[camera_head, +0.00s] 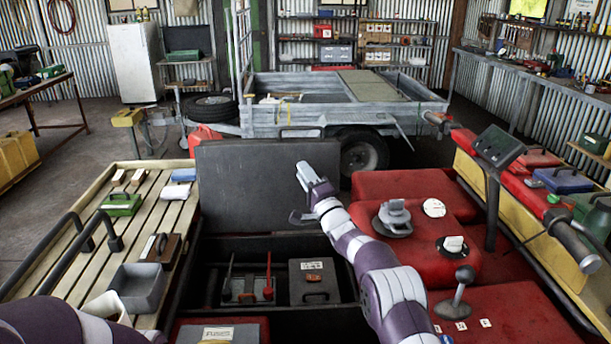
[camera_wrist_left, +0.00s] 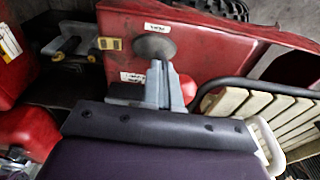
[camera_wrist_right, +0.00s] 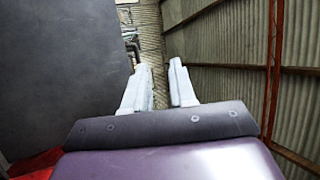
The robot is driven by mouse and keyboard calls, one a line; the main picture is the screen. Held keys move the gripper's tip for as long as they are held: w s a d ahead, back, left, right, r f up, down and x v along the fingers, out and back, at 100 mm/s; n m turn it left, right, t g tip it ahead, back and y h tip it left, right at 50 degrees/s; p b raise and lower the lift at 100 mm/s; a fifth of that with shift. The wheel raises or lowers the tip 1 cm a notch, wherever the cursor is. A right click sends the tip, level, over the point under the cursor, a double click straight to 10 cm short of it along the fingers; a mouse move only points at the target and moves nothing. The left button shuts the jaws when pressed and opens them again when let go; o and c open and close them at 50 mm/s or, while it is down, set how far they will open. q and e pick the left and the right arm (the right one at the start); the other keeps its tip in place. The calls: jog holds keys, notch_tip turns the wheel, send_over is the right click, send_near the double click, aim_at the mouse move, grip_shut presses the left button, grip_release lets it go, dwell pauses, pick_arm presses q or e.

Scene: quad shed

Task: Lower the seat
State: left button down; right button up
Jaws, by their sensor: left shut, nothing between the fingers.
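The seat (camera_head: 255,185) looks like a dark flat panel, standing upright behind an open dark storage bay (camera_head: 225,250). It also fills the left of the right wrist view (camera_wrist_right: 60,80). My right gripper (camera_head: 303,195) is raised beside the seat's right edge. In the right wrist view its fingers (camera_wrist_right: 161,75) are apart with nothing between them; I cannot tell whether they touch the seat. My left gripper (camera_wrist_left: 165,82) is shut and empty, close to a red panel (camera_wrist_left: 215,55) with a round grey knob (camera_wrist_left: 153,47).
The bay holds red-handled tools (camera_head: 268,285) and a grey box (camera_head: 313,281). A slatted rack (camera_head: 140,220) with small boxes and a grey bin (camera_head: 137,287) lies left. Red bodywork with a lever (camera_head: 459,293) and a handlebar (camera_head: 570,240) lies right. A trailer (camera_head: 285,115) stands behind.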

jog(key=shift+s, duration=0.1)
jog(key=b+v, duration=0.2)
jog(key=v, duration=1)
jog(key=shift+s+d, duration=0.2)
